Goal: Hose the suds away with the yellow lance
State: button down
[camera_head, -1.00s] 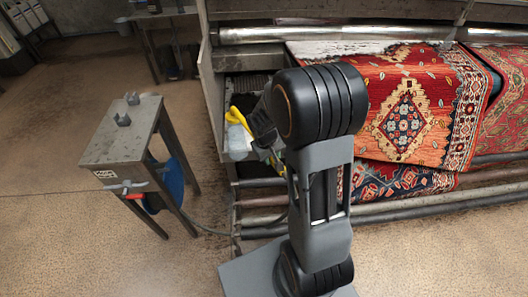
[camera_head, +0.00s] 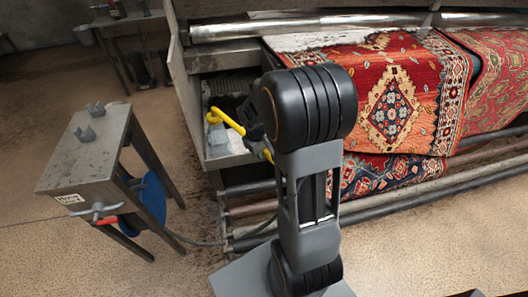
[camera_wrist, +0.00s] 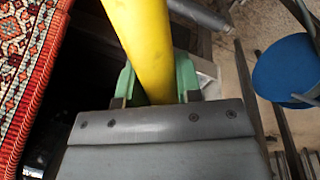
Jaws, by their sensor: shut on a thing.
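The yellow lance (camera_head: 227,119) shows as a bent tube left of my arm in the head view. In the wrist view the lance (camera_wrist: 143,40) runs between the green finger pads of my gripper (camera_wrist: 156,80), which is shut on it. My arm hides much of the lance and the gripper in the head view. A red patterned rug (camera_head: 392,105) hangs over the machine's front; its edge also shows in the wrist view (camera_wrist: 22,60). A whitish layer (camera_head: 320,40) covers its upper left edge; I cannot tell whether it is suds.
A grey stand (camera_head: 90,155) with a fork-shaped holder on top and a red-handled tap (camera_head: 106,220) is at the left. A blue reel (camera_head: 150,198) is beside it. A hose crosses the floor to the machine. Long rollers (camera_head: 480,165) run low along the machine's front.

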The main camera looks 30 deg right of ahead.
jog(key=w+d+p, duration=0.2)
jog(key=w+d, duration=0.2)
jog(key=w, duration=0.8)
dwell(1.7)
jog(key=shift+w, duration=0.15)
dwell(1.0)
